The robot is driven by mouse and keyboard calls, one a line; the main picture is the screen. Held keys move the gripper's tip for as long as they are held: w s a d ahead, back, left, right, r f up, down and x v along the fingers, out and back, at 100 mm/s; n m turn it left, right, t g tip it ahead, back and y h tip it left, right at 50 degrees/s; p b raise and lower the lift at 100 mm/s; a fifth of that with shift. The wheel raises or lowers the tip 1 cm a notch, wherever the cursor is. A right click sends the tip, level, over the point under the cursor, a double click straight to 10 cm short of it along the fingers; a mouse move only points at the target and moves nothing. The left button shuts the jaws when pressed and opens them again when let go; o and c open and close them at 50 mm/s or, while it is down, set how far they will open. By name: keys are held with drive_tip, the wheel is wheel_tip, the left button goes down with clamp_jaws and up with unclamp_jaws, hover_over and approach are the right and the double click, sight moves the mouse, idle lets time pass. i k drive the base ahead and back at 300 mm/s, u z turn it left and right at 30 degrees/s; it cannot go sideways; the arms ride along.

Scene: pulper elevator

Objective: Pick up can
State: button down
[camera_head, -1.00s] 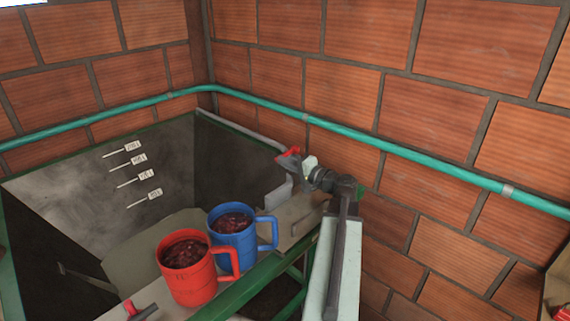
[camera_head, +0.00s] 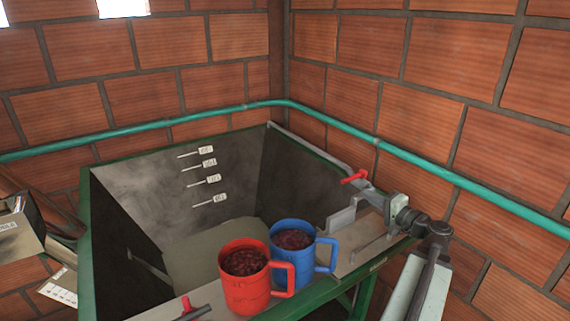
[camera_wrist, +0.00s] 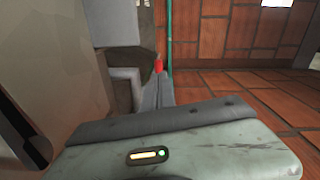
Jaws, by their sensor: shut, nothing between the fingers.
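A red mug (camera_head: 245,292) and a blue mug (camera_head: 292,262) stand upright side by side on the near rim of a tank, both filled with dark red pieces. No other can is clear in either view. My arm comes in from the lower right in the head view. My gripper (camera_head: 380,200) is small there, shut and empty, over the rim to the right of the blue mug and apart from it. Its fingertips are hard to make out. In the wrist view, neither mug shows.
The dark open tank (camera_head: 125,225) has a green frame and white level marks inside. A red handle (camera_head: 355,177) and grey fittings (camera_head: 340,218) are near my gripper. A teal pipe (camera_head: 160,124) runs along the brick walls. A box (camera_head: 18,232) stands at the left.

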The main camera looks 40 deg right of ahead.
sight(245, 264)
drive_tip(key=z, duration=0.05)
drive_tip(key=k, duration=1.5)
drive_tip(key=u, duration=0.05)
